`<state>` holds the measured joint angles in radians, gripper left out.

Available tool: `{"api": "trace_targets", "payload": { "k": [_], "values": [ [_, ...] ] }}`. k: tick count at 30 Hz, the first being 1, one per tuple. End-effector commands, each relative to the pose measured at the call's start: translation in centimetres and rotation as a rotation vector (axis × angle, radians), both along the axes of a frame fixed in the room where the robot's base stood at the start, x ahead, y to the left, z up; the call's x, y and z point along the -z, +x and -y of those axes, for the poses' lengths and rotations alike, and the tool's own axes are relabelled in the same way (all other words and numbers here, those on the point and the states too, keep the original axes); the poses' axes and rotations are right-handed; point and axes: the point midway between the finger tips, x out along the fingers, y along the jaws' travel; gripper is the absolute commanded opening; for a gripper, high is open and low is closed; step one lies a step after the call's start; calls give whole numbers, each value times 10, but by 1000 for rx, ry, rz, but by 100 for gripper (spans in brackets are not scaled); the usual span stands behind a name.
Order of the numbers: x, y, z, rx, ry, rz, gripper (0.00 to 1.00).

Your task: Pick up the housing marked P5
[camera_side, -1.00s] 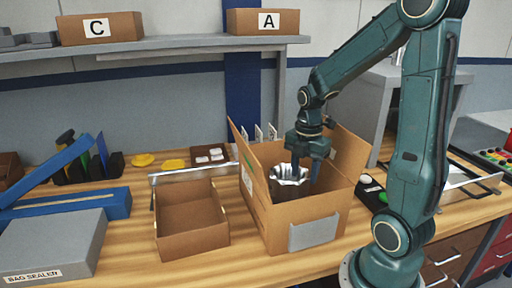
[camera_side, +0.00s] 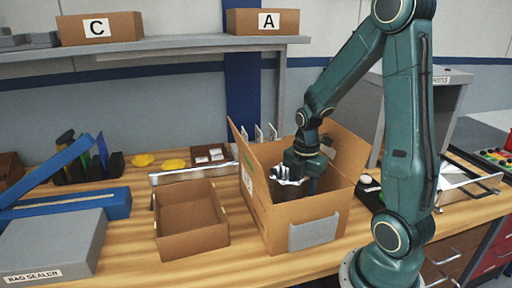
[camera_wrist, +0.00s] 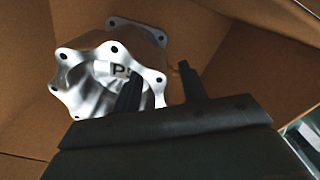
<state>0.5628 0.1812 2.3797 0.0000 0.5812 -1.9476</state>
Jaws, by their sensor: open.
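The housing marked P5 (camera_wrist: 82,90) is a silver machined part with a lobed, bolt-holed flange and an open bore. Part of its P5 mark shows in the wrist view, partly covered by a finger. In the side view the housing (camera_side: 286,175) is inside an open cardboard box (camera_side: 258,212), with only its upper part showing. My gripper (camera_wrist: 160,70) is open, down in the box at the housing's right side. One finger overlaps the flange in the wrist view and the other is to its right. I cannot tell whether either finger touches it.
The box walls and raised flaps stand close around my gripper. An empty, smaller cardboard box (camera_side: 192,240) is to the left. A grey bag sealer (camera_side: 62,240) is at the far left. A metal rail (camera_side: 195,174) runs behind the smaller box.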

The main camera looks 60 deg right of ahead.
Motion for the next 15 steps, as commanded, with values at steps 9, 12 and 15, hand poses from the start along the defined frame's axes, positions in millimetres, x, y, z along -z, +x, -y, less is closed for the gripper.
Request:
{"api": "trace_targets", "payload": {
  "k": [9,12,15],
  "values": [
    [0,0,0,0,0,0,42],
    [0,0,0,0,0,1,23],
    [0,0,0,0,0,1,3]
  ]
}}
